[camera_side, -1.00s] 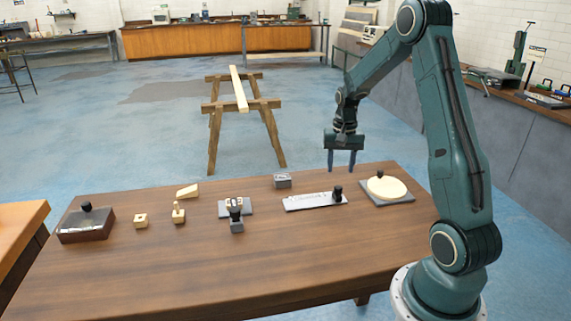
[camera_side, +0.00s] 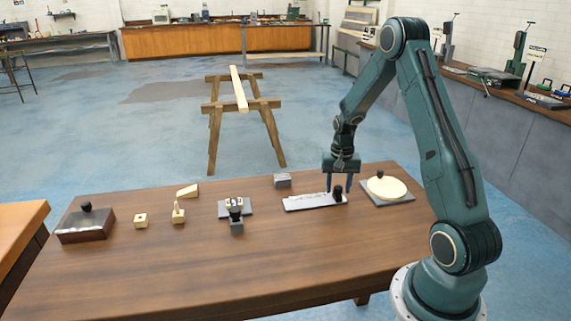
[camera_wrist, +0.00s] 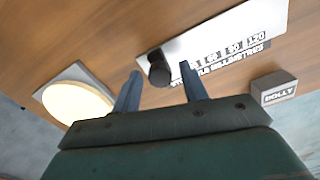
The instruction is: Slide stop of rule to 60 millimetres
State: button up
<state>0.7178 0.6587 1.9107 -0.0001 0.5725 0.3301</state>
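The stop (camera_side: 337,194) has a black knob and stands at the rule's right end; in the wrist view the knob (camera_wrist: 158,68) is at the plate's left end. My gripper (camera_side: 339,186) is low over that end with fingers pointing down. In the wrist view my gripper (camera_wrist: 158,78) is open, one finger on each side of the knob, with visible gaps. The stop's reading is not legible.
A grey plate with a cream disc (camera_side: 386,187) lies close to the right of the rule. A small grey block labelled DOLLY (camera_wrist: 273,92) sits behind it. A grey fixture with a black knob (camera_side: 235,208) and several wooden pieces stand left. The table front is clear.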

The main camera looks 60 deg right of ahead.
aim_at(319, 202)
grip_shut()
jog(key=shift+w+a, duration=2.1)
jog(key=shift+w, duration=0.05)
jog(key=shift+r, duration=0.1)
jog(key=shift+o, duration=0.8)
grip_release()
jog(key=shift+r, duration=0.1)
notch_tip(319, 202, up, 14)
jog(key=shift+f, duration=0.2)
